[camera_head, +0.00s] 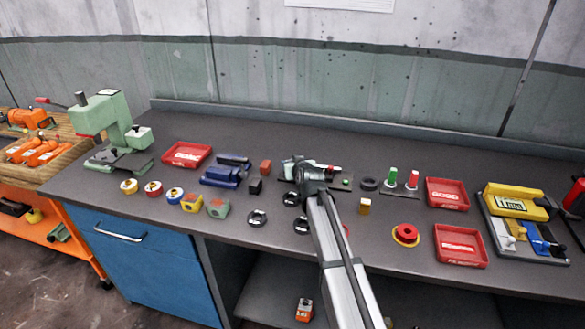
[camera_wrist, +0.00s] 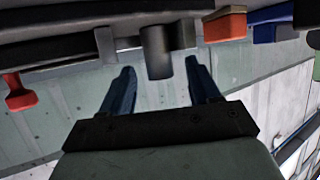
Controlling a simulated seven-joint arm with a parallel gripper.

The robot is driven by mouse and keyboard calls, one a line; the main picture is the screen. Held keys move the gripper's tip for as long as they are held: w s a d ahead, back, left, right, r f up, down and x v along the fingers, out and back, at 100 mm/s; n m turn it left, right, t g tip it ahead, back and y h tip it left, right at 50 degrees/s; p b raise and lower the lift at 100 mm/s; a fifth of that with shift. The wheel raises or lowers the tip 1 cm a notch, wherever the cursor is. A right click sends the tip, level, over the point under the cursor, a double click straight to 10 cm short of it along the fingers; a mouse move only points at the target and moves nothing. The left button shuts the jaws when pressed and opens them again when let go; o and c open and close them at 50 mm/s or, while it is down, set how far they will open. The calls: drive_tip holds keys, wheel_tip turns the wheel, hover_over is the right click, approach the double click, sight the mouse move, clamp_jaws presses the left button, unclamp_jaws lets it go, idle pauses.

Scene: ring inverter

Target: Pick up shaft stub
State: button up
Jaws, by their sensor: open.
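A dark grey upright cylinder, which looks like the shaft stub (camera_wrist: 157,50), shows in the wrist view, where the bench is at the top of the picture. My gripper (camera_wrist: 160,66) is open, with one dark blue finger on each side of the cylinder. A gap shows between each finger and it; I cannot tell how deep it sits between them. In the head view my gripper (camera_head: 296,170) is low over the middle of the bench, and the stub cannot be made out there, probably hidden by the gripper and wrist.
Close by are an orange-brown block (camera_head: 265,167), a black block (camera_head: 255,186), a blue vise (camera_head: 226,172) and black rings (camera_head: 257,218). Red trays (camera_head: 447,194) stand at the right, a green press (camera_head: 105,122) at the left. Some bare bench lies behind the gripper.

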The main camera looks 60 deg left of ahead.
clamp_jaws()
idle(0.4)
